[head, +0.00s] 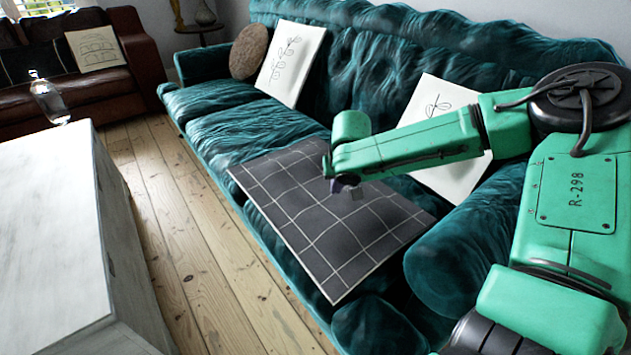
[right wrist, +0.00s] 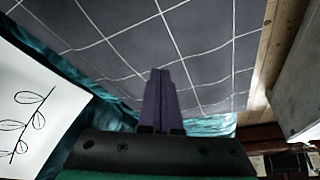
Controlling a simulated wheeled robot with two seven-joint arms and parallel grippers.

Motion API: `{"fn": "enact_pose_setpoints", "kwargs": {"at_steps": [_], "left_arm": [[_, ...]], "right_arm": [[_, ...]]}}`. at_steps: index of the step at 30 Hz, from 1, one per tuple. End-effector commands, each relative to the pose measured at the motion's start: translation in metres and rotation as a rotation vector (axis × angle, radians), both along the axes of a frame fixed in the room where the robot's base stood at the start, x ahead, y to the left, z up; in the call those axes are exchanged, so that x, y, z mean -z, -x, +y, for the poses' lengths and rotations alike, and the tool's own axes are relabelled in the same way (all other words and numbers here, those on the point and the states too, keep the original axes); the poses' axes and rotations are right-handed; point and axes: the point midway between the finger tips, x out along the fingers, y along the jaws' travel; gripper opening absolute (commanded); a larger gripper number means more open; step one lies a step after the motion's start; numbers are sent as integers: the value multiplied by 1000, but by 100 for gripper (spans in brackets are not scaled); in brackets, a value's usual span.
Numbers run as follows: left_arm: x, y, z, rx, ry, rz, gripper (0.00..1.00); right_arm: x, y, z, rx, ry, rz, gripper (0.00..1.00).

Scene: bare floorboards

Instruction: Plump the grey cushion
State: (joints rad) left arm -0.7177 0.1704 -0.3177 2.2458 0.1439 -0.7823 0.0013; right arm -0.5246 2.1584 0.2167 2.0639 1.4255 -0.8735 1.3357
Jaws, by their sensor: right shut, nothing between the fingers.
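The grey cushion (head: 335,225), dark with a pale grid of lines, lies flat on the seat of the teal sofa (head: 222,105). Its near corner reaches out past the front of the seat. In the right wrist view the cushion (right wrist: 210,45) fills the upper middle. My right gripper (head: 347,186) is over the middle of the cushion, shut and empty. Its closed fingers (right wrist: 160,85) point at the cushion in the right wrist view; I cannot tell whether they touch it. My left gripper is not in view.
Two white cushions with leaf drawings (head: 291,62) (head: 431,150) and a round brown cushion (head: 249,51) lean on the sofa back. A white table (head: 60,230) stands at left with a clear bottle (head: 48,98) near its far end. Floorboards (head: 185,225) between are clear.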

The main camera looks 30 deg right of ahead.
Motion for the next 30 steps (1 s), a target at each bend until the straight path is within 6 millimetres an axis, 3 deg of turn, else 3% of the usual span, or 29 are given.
{"fn": "enact_pose_setpoints", "kwargs": {"at_steps": [8,23,30], "left_arm": [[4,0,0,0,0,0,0],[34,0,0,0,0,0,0],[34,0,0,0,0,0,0]], "right_arm": [[5,0,0,0,0,1,0],[41,0,0,0,0,1,0],[41,0,-1,0,0,1,0]]}}
